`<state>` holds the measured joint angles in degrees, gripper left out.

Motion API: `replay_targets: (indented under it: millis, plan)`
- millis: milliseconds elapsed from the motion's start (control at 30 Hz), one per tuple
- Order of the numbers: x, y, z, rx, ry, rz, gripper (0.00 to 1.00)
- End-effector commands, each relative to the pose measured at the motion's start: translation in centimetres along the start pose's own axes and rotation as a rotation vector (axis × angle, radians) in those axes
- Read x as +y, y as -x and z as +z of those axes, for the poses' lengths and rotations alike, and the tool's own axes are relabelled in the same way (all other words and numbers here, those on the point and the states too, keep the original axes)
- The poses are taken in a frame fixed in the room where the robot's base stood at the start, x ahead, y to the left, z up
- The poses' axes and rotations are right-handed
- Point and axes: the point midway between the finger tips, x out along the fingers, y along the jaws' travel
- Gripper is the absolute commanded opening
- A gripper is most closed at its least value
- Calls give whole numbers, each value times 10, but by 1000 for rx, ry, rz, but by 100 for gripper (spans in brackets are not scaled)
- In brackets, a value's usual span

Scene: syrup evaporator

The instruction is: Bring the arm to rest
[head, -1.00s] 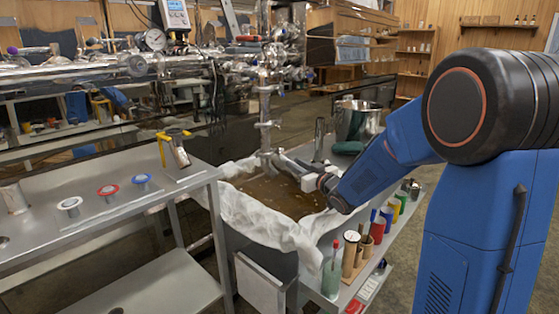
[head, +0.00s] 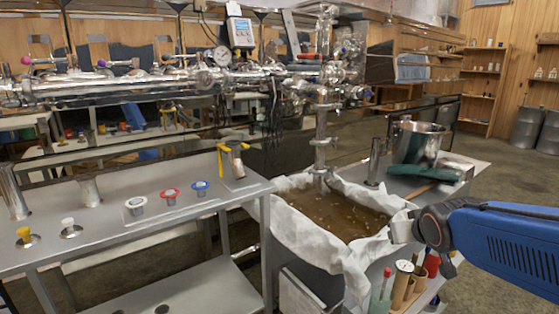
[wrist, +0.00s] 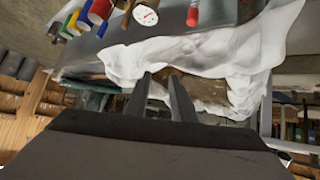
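My gripper (wrist: 160,78) shows two dark fingers in the wrist view, with a narrow gap and nothing between them. It points toward the white cloth (wrist: 225,57) over the trough. In the head view, the end of my blue arm comes in from the right, with a pale block (head: 402,227) at its tip by the right rim of the cloth-lined trough (head: 322,262). The fingers themselves are hard to make out there. No object is held.
Brown liquid (head: 335,212) fills the trough. Behind my arm's end stand a steel pot (head: 418,140) and a green cloth (head: 430,172). Colored tubes and a bottle (head: 381,290) stand close below it. A steel table (head: 100,240) is at left. Open floor lies at far right.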

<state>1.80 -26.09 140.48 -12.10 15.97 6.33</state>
Motion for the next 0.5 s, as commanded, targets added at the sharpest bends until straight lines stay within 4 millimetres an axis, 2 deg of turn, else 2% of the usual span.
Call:
replay_targets:
  millis: [33,300,500]
  plan:
    - [-1,14,14,-34,-9,0,23]
    - [-13,84,108,-270,-40,-34,23]
    - [-25,124,160,-400,-48,-77,23]
